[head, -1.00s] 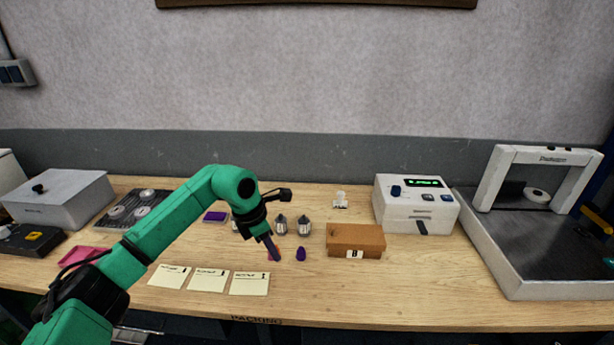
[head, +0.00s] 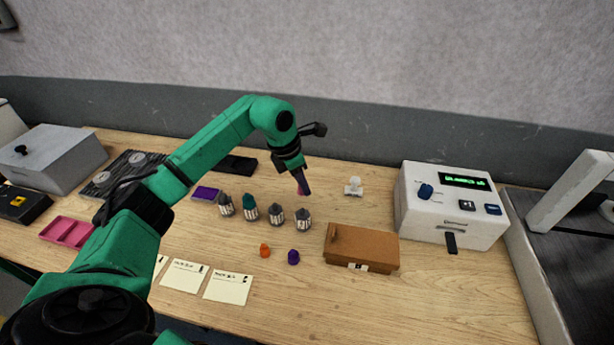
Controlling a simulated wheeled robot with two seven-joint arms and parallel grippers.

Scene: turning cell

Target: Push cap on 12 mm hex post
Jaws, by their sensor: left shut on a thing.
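A row of several grey posts with white labels stands mid-table: the leftmost (head: 225,205), one with a teal cap on top (head: 250,206), a third (head: 276,215) and the rightmost (head: 303,220). The label text is too small to read, so I cannot tell which is the 12 mm hex post. My left gripper (head: 304,187) points down, shut on a small magenta cap (head: 300,191), mostly hidden by the fingers. It appears above and behind the rightmost post in the picture. An orange cap (head: 264,250) and a purple cap (head: 293,257) lie in front of the row. My right gripper is out of view.
A brown box (head: 362,250) stands right of the caps, with a white device (head: 450,205) beyond it. A small white stand (head: 353,187) is behind. Paper cards (head: 229,287) lie at the front edge. A pink tray (head: 67,231) and a purple pad (head: 205,193) are left.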

